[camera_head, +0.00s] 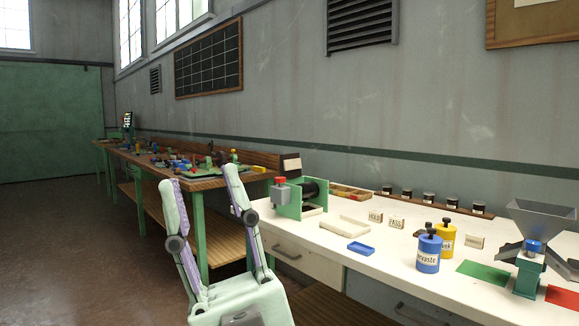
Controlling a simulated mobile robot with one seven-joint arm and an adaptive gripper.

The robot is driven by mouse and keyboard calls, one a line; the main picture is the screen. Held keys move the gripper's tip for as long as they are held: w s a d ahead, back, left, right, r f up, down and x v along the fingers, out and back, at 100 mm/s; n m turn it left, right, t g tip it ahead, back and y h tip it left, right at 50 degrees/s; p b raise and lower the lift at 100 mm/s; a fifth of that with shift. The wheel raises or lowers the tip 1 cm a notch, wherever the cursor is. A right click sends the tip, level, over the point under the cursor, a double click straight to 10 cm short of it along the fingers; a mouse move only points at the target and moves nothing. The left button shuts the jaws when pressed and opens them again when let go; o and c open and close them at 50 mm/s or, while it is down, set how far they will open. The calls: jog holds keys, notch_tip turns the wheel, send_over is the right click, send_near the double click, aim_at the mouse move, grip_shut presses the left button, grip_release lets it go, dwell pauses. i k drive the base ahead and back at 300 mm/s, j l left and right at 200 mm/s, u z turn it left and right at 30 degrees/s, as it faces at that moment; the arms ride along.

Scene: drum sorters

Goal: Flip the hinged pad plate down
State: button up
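My gripper (203,188) is open and empty, with its two long pale fingers pointing up and spread apart. It is at the lower left, in front of the white bench's left end and apart from everything on it. A green-framed machine (289,199) with a dark drum, a grey block and a red knob stands on the left end of the bench, right of my gripper. I cannot make out for certain which part is the hinged pad plate, or whether it is up or down.
The white bench (395,262) holds a cream tray (344,227), a blue tray (361,249), a blue can (429,252), a yellow can (445,240) and a hopper device (541,215) at right. A cluttered wooden bench (143,160) runs behind my gripper. Floor at left is clear.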

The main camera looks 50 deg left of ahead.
aim_at(291, 164)
jog(key=i+j+z, duration=0.15)
jog(key=j, duration=1.75)
jog(key=j+z, duration=0.15)
jog(key=j, duration=1.8)
jog(key=j+z, duration=0.15)
jog(key=j, duration=1.8)
